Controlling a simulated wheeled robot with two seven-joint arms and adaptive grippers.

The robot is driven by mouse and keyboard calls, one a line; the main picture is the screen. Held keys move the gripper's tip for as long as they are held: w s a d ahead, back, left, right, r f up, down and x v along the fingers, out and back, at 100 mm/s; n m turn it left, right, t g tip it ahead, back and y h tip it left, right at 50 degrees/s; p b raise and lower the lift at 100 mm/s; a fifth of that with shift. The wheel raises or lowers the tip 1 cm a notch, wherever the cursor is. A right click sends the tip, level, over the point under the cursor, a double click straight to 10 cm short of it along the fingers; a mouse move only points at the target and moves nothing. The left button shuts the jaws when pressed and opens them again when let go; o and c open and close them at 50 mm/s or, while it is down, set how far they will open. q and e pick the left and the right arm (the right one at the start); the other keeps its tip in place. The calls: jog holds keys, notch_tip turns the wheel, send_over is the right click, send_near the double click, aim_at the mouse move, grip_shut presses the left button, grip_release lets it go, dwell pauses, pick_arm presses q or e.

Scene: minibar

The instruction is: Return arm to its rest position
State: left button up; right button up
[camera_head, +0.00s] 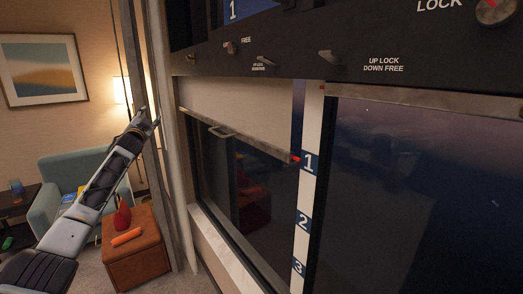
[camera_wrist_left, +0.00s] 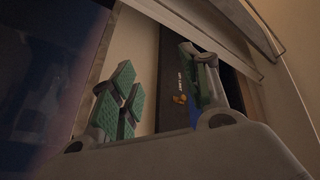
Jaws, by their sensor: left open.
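My left arm comes in from the lower left in the head view. Its gripper (camera_head: 145,120) is raised beside the pale vertical post, left of the window. In the left wrist view the green-padded fingers (camera_wrist_left: 160,92) stand apart with nothing between them. The gripper is open and empty. Behind the fingers the wrist view shows a dark panel (camera_wrist_left: 172,88) with small lettering and a pale strip of wall or frame. My right gripper is in neither view.
A window with a partly lowered blind (camera_head: 235,115) is in front, its red pointer at mark 1. A dark panel with lock levers (camera_head: 330,57) is above.

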pick_arm(q)
notch_tip(320, 180, down, 39)
jog(key=s+d+n+g, duration=0.2)
jog(key=n+g, duration=0.1)
jog(key=g, duration=0.3)
jog(key=s+d+f+g, duration=0.2)
jog(key=s+f, duration=0.4)
jog(key=f, duration=0.5)
jog(key=s+d+f+n+g+h, duration=0.1)
jog(key=s+d+f, duration=0.1)
jog(key=s+f, duration=0.65)
jog(key=s+d+f+g, duration=0.1)
jog(key=s+f+g, duration=0.15)
jog(key=f, duration=1.15)
jog(key=s+d+f+g+h, duration=0.15)
jog(key=s+d+f, duration=0.25)
jog(key=s+f, duration=0.95)
jog(key=s+d+f+g, duration=0.2)
jog(key=s+d+f, duration=0.2)
jog(key=s+f, duration=0.95)
jog(key=s+d+f+g, duration=0.1)
jog(key=s, duration=1.2)
jog(key=s+d+f+g, duration=0.2)
jog(key=s, duration=1.1)
jog(key=s+d+f+g, duration=0.1)
jog(key=s+d+f, duration=0.1)
jog(key=s, duration=1.1)
jog(key=shift+s+n+g+b, duration=0.3)
jog(key=shift+s+n+b, duration=0.05)
jog(key=shift+n+b, duration=0.05)
